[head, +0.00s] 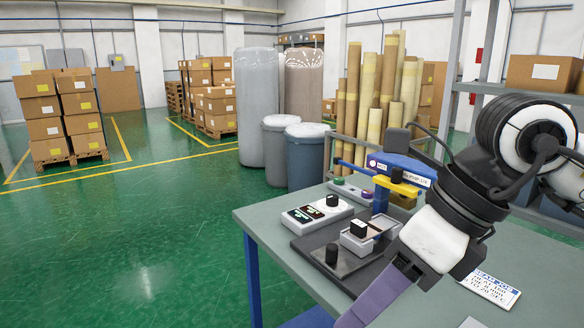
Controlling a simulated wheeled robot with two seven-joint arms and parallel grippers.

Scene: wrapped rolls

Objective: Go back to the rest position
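My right arm comes in from the right, over the grey workbench (270,222). Its black wrist and white end section reach down to the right gripper (405,266), low over the bench. A flat purple-grey piece (378,302) extends from there to the lower left. I cannot tell whether it is a finger or something held, nor whether the gripper is open or shut. My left arm and gripper are not in view.
The bench holds a blue and yellow press (400,163), a control box with a black knob (318,212), a dark plate (345,262) and a printed card (491,288). Wrapped rolls (257,110), bins (305,155) and box pallets stand behind. Green floor at left is clear.

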